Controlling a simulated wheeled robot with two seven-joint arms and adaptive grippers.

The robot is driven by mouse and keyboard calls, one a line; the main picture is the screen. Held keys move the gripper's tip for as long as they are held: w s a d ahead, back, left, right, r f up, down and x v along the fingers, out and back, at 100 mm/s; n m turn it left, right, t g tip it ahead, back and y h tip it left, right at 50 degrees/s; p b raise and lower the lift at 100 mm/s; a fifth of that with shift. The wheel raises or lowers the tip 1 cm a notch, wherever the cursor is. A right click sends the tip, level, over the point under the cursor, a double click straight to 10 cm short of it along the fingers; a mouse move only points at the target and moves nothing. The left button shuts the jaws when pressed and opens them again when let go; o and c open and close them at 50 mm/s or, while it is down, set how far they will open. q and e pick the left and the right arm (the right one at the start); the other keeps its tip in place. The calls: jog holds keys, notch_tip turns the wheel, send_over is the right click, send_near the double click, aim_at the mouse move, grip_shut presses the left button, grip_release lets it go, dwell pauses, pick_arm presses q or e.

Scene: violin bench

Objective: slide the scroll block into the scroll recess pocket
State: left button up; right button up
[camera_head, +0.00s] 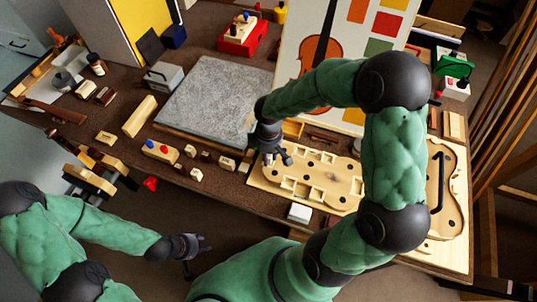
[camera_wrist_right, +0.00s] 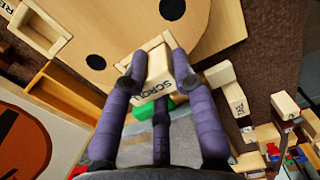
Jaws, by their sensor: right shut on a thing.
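The scroll block (camera_wrist_right: 157,77) is a pale wooden block with dark "SCROLL" lettering, seen in the right wrist view. My right gripper (camera_wrist_right: 155,68) is shut on it, with purple-grey fingers on both sides. The block is at the near side of a raised pale wooden frame, seemingly the scroll recess pocket (camera_wrist_right: 146,50), on the violin-shaped board. I cannot tell how far it is inside. In the head view my right gripper (camera_head: 277,158) is over the board's left end and hides the block. My left gripper (camera_head: 194,250) is open and empty in front of the bench.
The violin-shaped board (camera_head: 345,172) has dark holes and several small pockets. Loose wooden blocks (camera_head: 228,164) stand left of it, with a grey slab (camera_head: 212,98) behind.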

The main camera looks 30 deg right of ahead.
jog(key=shift+f, duration=0.2)
jog(key=o, duration=0.9)
notch_tip(320, 180, up, 12)
jog(key=shift+w+d+f, duration=0.1)
dwell(0.7)
